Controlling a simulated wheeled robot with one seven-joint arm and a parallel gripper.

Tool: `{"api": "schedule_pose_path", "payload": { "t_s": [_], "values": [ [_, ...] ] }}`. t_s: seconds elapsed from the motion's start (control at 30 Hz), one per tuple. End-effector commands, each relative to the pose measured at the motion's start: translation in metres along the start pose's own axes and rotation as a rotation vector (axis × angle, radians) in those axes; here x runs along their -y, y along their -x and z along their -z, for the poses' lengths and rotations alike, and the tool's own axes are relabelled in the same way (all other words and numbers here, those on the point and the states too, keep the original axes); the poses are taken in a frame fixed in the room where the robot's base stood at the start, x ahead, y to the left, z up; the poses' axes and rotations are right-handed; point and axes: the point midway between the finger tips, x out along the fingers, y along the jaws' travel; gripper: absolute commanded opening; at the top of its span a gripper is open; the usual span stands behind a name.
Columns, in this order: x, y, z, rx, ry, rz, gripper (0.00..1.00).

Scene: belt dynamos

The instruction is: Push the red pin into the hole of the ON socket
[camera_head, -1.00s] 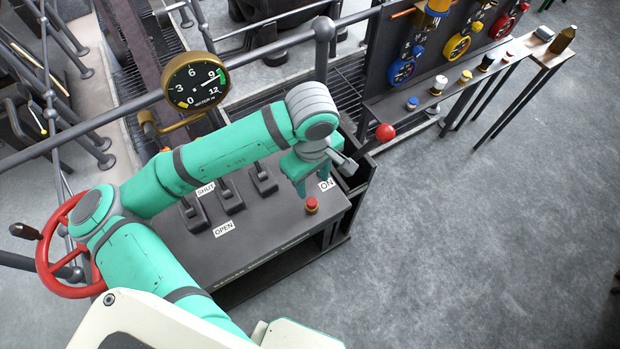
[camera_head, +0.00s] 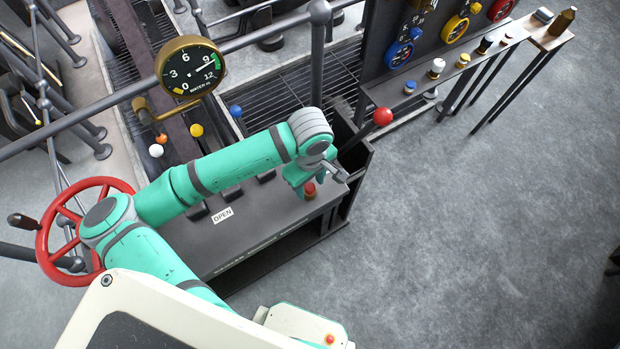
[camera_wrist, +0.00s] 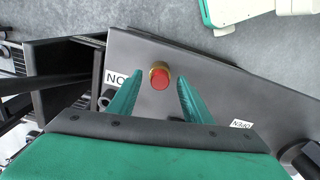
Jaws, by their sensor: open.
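The red pin (camera_head: 309,188) stands on the dark console top near its right end. In the wrist view the red pin (camera_wrist: 159,80) shows its round red top, with a brass collar around its far side. The ON label (camera_wrist: 117,77) lies beside it on the left, upside down in that view. My gripper (camera_wrist: 159,92) is open and empty, with one green finger on each side of the pin's line. In the head view my gripper (camera_head: 300,186) is close to the pin and hides the ON label. I cannot tell contact, nor how deep the pin sits.
Several ball-topped levers, such as the yellow one (camera_head: 197,130), stand behind my arm. The OPEN label (camera_head: 222,215) lies left on the console. A water gauge (camera_head: 190,70) hangs behind. Floor at right is clear.

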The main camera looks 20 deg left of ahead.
Motion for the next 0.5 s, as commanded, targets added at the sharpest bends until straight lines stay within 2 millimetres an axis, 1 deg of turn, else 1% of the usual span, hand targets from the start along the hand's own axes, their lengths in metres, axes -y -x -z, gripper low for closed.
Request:
{"api": "schedule_pose_path", "payload": {
  "t_s": [0.27, 0.3, 0.37, 0.4, 0.43, 0.47, 0.5],
  "values": [
    [0.0001, -0.0009, 0.0002, 0.0, 0.0, 0.0, 0.45],
    [0.0001, -0.0009, 0.0002, 0.0, 0.0, 0.0, 0.35],
    [0.0001, -0.0008, 0.0002, 0.0, 0.0, 0.0, 0.21],
    [0.0001, -0.0008, 0.0003, 0.0, 0.0, 0.0, 0.12],
    [0.0001, -0.0008, 0.0003, 0.0, 0.0, 0.0, 0.04],
    [0.0001, -0.0008, 0.0003, 0.0, 0.0, 0.0, 0.0],
    [0.0002, -0.0008, 0.0003, 0.0, 0.0, 0.0, 0.0]
  ]
}}
